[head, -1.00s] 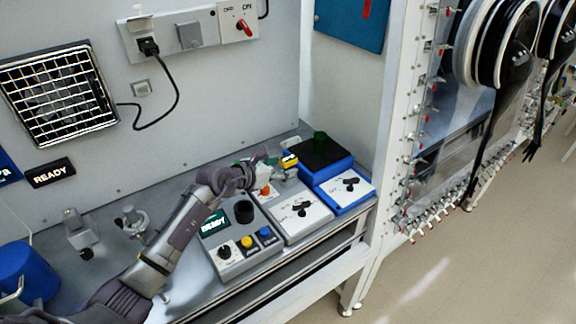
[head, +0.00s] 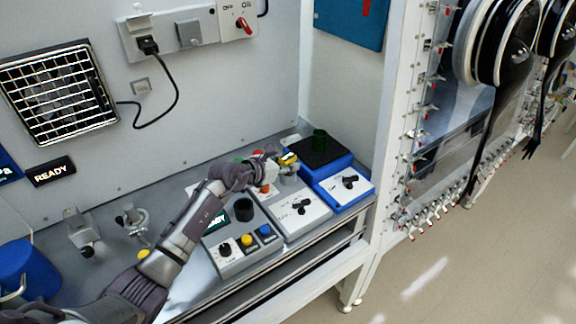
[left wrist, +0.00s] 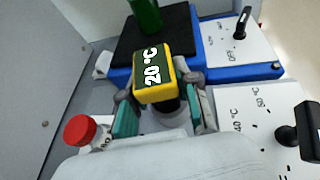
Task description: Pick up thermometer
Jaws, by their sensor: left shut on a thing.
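The thermometer (left wrist: 153,80) has a yellow housing with a dark face reading 20 °C in the left wrist view. It also shows as a small yellow piece in the head view (head: 288,158). My left gripper (left wrist: 165,112) is shut on it, with one teal-padded finger on each side of the part below the display. In the head view the left gripper (head: 284,166) is above the white device, in front of the blue one. The thermometer's lower end is hidden by the gripper. My right gripper is in neither view.
A blue device (head: 326,183) with a black top carries a green vessel (head: 319,139) just behind the thermometer. A white knobbed device (head: 297,219) and a grey control box (head: 236,262) stand nearer. A red-capped item (left wrist: 80,130) is left of the gripper. A wall stands behind.

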